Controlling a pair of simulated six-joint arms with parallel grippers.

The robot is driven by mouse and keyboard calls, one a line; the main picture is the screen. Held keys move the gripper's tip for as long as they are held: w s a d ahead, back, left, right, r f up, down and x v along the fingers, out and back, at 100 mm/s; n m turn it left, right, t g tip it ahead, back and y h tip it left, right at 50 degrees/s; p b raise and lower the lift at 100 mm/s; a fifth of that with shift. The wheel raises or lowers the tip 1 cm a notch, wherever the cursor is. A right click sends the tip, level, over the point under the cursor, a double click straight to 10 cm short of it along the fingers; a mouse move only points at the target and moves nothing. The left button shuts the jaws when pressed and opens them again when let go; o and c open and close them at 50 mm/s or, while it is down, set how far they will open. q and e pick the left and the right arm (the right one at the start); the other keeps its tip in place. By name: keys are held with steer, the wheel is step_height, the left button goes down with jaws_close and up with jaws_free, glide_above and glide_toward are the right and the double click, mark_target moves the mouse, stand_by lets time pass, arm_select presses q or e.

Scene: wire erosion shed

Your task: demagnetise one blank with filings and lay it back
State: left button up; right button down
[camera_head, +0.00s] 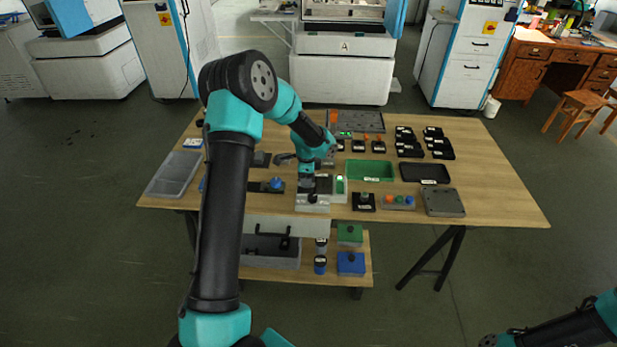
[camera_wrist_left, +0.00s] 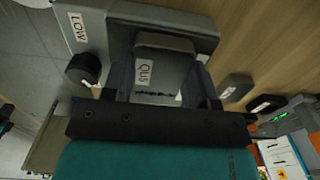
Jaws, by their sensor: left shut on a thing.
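My left gripper (camera_head: 307,183) is over a pale grey device (camera_head: 312,201) near the table's front edge. In the left wrist view, the left gripper (camera_wrist_left: 165,90) is shut on a grey block-shaped blank (camera_wrist_left: 165,58) with a white label reading "QUS". Small dark specks like filings show below that label. The device (camera_wrist_left: 200,32) lies just beyond the blank, with a "LOW" label and a black knob (camera_wrist_left: 83,68). I cannot tell whether the blank touches it. The fingers hide the blank in the head view.
A green tray (camera_head: 370,179) and a black tray (camera_head: 425,181) lie right of the gripper, with several dark blocks (camera_head: 408,142) behind. A button panel (camera_head: 398,202) and grey plate (camera_head: 444,203) sit near the front. A clear-grey tray (camera_head: 173,175) lies left. The table's right end is bare.

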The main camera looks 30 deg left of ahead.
arm_select(q)
steer(key=shift+s+a, duration=0.3)
steer(key=shift+a, duration=0.2)
steer(key=shift+s+a, duration=0.25)
steer(key=shift+a, duration=0.2)
steer(key=shift+r, duration=0.1)
steer(key=shift+r, duration=3.7)
